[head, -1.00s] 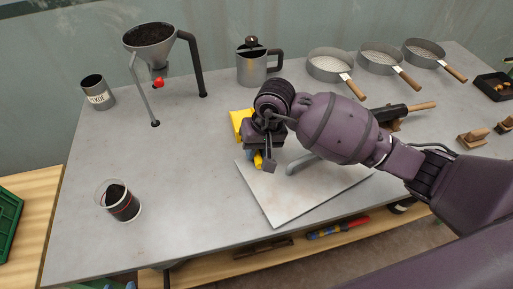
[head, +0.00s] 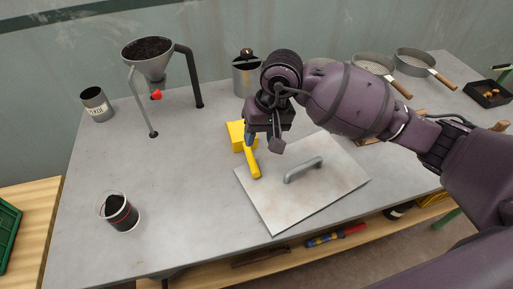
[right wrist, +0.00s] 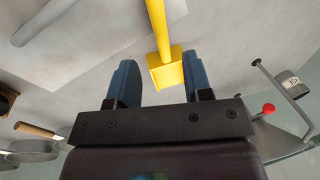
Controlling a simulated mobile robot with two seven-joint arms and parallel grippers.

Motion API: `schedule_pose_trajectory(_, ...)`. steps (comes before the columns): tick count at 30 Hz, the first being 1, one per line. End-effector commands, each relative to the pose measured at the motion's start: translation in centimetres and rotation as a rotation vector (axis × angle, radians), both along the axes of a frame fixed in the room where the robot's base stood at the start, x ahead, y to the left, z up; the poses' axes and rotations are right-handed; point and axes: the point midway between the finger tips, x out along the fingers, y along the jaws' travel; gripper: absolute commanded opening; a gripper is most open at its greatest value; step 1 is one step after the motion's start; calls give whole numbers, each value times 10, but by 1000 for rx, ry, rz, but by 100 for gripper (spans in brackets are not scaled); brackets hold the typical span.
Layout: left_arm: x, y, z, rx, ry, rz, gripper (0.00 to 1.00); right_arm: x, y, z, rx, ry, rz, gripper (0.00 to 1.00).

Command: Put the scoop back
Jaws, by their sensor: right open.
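The yellow scoop (head: 241,138) lies on the grey table, its handle pointing toward the front and resting at the left edge of a pale flat plate (head: 272,208). It also shows in the right wrist view (right wrist: 166,68), beyond and between the fingers, apart from them. My right gripper (head: 264,145) is open and empty, just right of and above the scoop; it shows in the right wrist view (right wrist: 160,85) with both blue fingers spread. My left gripper is not in view.
A hopper on legs (head: 147,60) stands at the back left, with a labelled cup (head: 96,104) beside it. A dark-filled beaker (head: 119,212) stands front left. A metal jug (head: 245,76) and sieves (head: 414,63) line the back. The table's left middle is clear.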

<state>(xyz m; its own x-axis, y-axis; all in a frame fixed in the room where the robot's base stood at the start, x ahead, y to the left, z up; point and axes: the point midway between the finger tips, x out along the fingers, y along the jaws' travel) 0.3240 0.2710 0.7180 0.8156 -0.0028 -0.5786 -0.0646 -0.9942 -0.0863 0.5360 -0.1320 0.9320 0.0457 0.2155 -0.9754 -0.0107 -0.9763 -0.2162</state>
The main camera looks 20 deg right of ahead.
Motion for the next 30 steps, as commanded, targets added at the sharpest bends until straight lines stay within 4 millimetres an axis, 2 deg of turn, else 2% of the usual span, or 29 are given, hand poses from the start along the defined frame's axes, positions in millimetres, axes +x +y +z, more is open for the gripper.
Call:
schedule_pose_trajectory(3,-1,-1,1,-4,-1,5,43,0,-4,17,-1,-3,0,46)
schedule_pose_trajectory(9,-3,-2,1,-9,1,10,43,-1,-7,30,-1,0,0,46)
schedule_pose_trajectory(24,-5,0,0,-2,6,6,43,-2,-7,32,0,1,-1,46)
schedule_pose_trajectory(30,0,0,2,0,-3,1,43,-2,-7,31,0,1,-1,46)
